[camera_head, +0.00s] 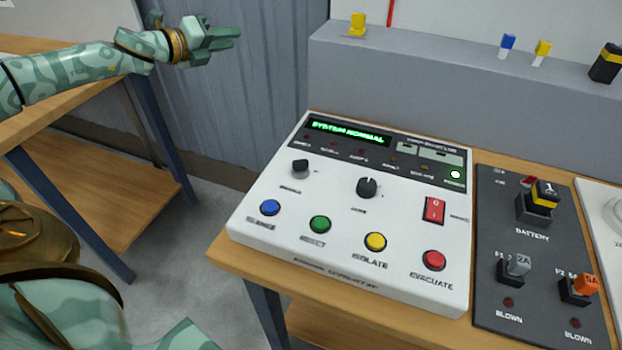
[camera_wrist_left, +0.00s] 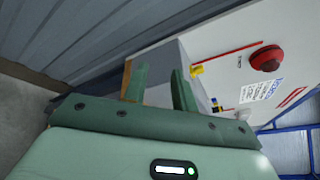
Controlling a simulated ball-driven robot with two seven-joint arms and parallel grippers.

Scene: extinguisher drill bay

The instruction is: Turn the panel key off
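The white control panel (camera_head: 290,225) stands on a wooden bench, its green display (camera_head: 348,133) reading SYSTEM NORMAL. A small black switch (camera_head: 300,166) sits at the panel's upper left, and a round black knob (camera_head: 367,187) with a light mark is near its middle. The small labels are too blurred to tell which one is the key. My left gripper (camera_head: 236,38) is up and left of the panel, apart from it. In the left wrist view its two fingers (camera_wrist_left: 160,88) stand apart with nothing between them. My right gripper is not seen.
The panel carries blue (camera_head: 270,207), green (camera_head: 320,224), yellow (camera_head: 375,241) and red (camera_head: 433,260) buttons and a red rocker switch (camera_head: 433,210). A dark fuse and battery board (camera_head: 540,250) is to its right. A grey ledge (camera_head: 420,85) rises behind. Space above the panel is clear.

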